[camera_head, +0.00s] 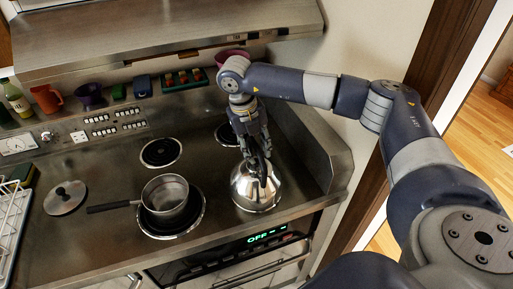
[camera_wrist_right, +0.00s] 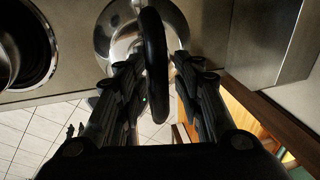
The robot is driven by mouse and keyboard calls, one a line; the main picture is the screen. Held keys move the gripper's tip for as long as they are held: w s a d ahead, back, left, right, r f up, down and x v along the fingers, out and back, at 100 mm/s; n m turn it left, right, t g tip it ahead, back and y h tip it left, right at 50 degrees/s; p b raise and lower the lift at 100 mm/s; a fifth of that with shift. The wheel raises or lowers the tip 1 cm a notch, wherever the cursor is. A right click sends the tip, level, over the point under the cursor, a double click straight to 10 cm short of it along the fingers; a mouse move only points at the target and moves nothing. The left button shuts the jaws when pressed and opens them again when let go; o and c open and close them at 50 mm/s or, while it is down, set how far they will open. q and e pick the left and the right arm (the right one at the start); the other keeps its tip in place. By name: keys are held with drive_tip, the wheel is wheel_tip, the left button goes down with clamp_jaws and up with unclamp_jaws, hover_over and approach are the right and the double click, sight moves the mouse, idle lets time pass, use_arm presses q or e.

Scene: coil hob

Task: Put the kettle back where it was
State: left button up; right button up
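The shiny steel kettle (camera_head: 256,192) stands upright at the front right of the hob, covering what is under it. In the right wrist view its steel body (camera_wrist_right: 118,35) is at the top. Its black arched handle (camera_wrist_right: 153,70) runs down the middle. My right gripper (camera_head: 262,172) is over the kettle, pointing down. In the right wrist view its fingers (camera_wrist_right: 157,62) stand apart on either side of the handle, with a gap visible at the right, so it looks open around the handle. My left gripper cannot be made out in either view.
A saucepan (camera_head: 165,195) sits on the front left coil, its handle pointing left. A lid (camera_head: 65,197) lies farther left. The back left coil (camera_head: 161,152) is bare; the back right coil (camera_head: 226,134) is partly hidden by my arm. Cups and jars line the back ledge below the hood (camera_head: 165,40).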

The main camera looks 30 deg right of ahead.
drive_tip(key=shift+r, duration=0.2)
drive_tip(key=shift+w+a+r+b, duration=0.1)
drive_tip(key=shift+r+b, duration=0.25)
drive_tip(key=r+b, duration=0.1)
drive_tip(key=r, duration=0.1)
drive_tip(key=a+r+b, duration=0.1)
drive_tip(key=r, duration=0.2)
drive_tip(key=shift+w+r+b, duration=0.2)
drive_tip(key=shift+r+b, duration=0.05)
drive_tip(key=shift+b, duration=0.1)
wheel_tip(320, 180, up, 4)
hover_over(249, 165)
drive_tip(key=shift+r, duration=0.7)
